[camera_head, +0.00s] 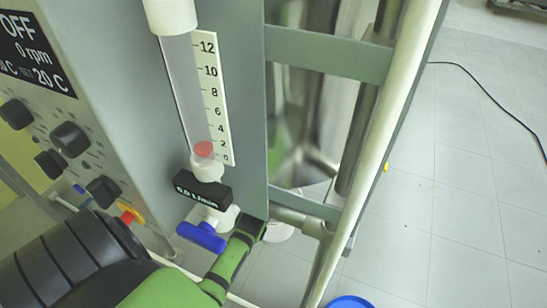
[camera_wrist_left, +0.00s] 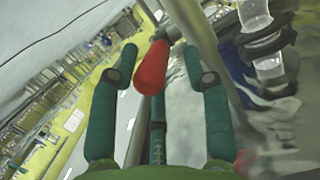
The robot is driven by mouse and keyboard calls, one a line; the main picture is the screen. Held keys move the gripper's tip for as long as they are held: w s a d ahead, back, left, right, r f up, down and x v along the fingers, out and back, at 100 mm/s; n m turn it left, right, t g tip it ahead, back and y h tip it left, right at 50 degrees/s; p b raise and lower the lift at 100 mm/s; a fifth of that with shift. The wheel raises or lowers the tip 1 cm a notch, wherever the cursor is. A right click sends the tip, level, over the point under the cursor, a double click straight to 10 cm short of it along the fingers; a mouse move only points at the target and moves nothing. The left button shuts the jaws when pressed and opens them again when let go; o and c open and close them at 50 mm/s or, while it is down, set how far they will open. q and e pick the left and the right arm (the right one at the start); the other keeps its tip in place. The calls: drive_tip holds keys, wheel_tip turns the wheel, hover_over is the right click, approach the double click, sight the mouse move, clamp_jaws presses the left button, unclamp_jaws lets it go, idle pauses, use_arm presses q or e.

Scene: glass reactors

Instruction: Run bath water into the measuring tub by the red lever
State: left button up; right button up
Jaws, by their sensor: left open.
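The red lever (camera_wrist_left: 152,68) shows in the left wrist view as a rounded red handle on a pipe. My left gripper (camera_wrist_left: 161,54) is open, with one finger on each side of the lever; I cannot tell whether either touches it. In the head view my left gripper (camera_head: 238,255) is beside the blue valve handle (camera_head: 202,237), and the red lever is not visible there. A flow meter tube (camera_head: 185,90) has a red float low on its scale, and its display (camera_head: 200,190) reads 0.0 l/min. A blue rim (camera_head: 350,302) is cut off below; I cannot tell if it is the measuring tub. My right gripper is not in view.
A control panel (camera_head: 40,90) with black knobs stands at the left, reading OFF and 0 rpm. A metal frame post (camera_head: 390,120) rises right of the flow meter, before a shiny vessel (camera_head: 315,110). Tiled floor (camera_head: 460,210) lies open at the right, with a black cable.

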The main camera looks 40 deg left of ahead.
use_arm(q)
drive_tip(key=v, duration=0.9)
drive_tip(key=shift+s+a, duration=0.1)
drive_tip(key=shift+c, duration=0.4)
